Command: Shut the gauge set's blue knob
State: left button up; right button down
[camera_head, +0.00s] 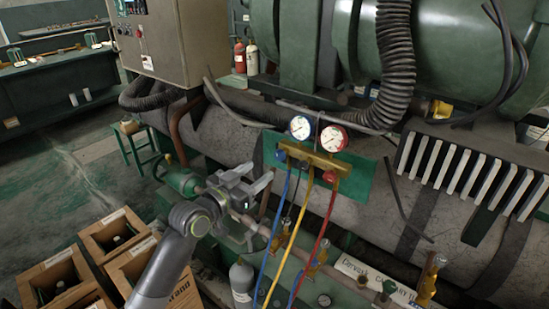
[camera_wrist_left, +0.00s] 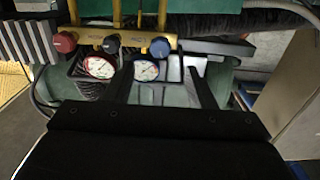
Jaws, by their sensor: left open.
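The gauge set has a brass manifold (camera_head: 312,160) with a blue-rimmed gauge (camera_head: 301,127) and a red-rimmed gauge (camera_head: 333,139). Its blue knob (camera_head: 281,155) is at the manifold's left end and its red knob (camera_head: 331,177) at the right. In the left wrist view, the blue knob (camera_wrist_left: 160,47) is right of a dark knob (camera_wrist_left: 110,45) and the red knob (camera_wrist_left: 64,42). My left gripper (camera_head: 261,186) is open and empty, below and left of the blue knob, apart from it. Its fingers (camera_wrist_left: 158,72) frame the blue-rimmed gauge in the wrist view. My right gripper is not in view.
Blue, yellow and red hoses (camera_head: 304,205) hang below the manifold. A green panel (camera_head: 359,176) is behind it, on a large grey pipe. A thick black corrugated hose (camera_head: 396,70) hangs above right. Wooden crates (camera_head: 113,233) stand at lower left, and a grey cylinder (camera_head: 241,280) stands below.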

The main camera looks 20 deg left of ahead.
aim_at(277, 157)
pick_arm(q)
jog(key=x, duration=0.8)
jog(key=shift+p, duration=0.3)
jog(key=shift+f, duration=0.1)
jog(key=c, duration=1)
